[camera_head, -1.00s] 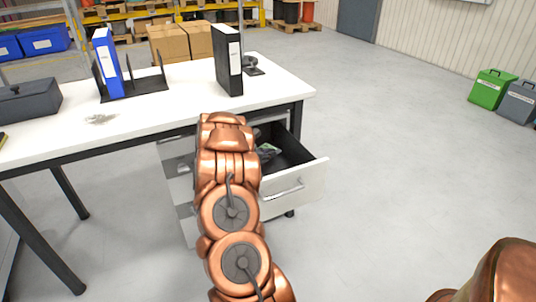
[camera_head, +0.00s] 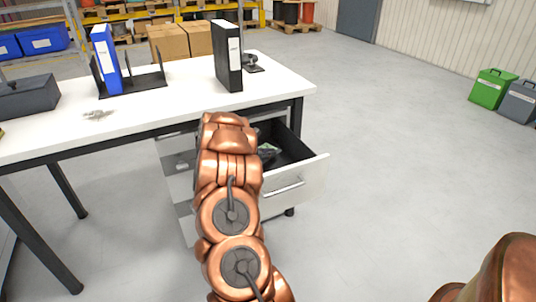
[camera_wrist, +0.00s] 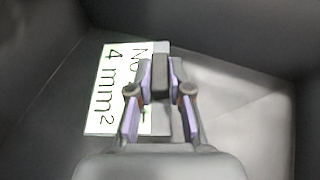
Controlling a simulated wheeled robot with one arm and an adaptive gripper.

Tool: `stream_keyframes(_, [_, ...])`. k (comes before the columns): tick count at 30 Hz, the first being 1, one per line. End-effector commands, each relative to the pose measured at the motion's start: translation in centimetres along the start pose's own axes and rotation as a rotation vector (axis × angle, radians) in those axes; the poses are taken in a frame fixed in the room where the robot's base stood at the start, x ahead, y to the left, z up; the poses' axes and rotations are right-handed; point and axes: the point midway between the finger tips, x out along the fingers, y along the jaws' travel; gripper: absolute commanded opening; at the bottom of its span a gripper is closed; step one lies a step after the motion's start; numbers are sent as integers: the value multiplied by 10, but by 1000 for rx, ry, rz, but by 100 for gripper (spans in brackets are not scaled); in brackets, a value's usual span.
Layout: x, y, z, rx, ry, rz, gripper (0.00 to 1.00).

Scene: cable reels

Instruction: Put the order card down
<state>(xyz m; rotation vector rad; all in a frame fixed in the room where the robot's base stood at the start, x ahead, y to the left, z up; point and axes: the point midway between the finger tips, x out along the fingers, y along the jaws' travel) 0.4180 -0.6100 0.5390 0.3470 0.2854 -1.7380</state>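The order card (camera_wrist: 108,100) is white with a thin green border and black lettering that reads "4 mm2". It shows in the wrist view inside a dark drawer, partly covered by my gripper. A dark upright block (camera_wrist: 160,76), seemingly the card's grip, sits between the fingertips. My gripper (camera_wrist: 161,85) appears shut on this block, with a fingertip against each side. I cannot tell whether the card touches the drawer floor. In the head view the open drawer (camera_head: 312,178) is right of my arm, which hides my gripper.
The white table (camera_head: 150,112) stands above the drawer. It bears a black binder (camera_head: 228,58), a blue binder (camera_head: 105,60) in a rack, and a dark box (camera_head: 28,97). Green (camera_head: 492,88) and grey bins stand far right. Floor right of the drawer is clear.

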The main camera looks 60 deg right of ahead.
Motion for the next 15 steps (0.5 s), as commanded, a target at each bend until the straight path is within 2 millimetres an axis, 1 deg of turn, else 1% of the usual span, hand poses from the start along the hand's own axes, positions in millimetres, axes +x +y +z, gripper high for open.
stream_keyframes(1, [0,0,0,0,0,0,25])
stream_keyframes(6, [0,0,0,0,0,0,43])
stream_keyframes(15, [0,0,1,0,0,-1,43])
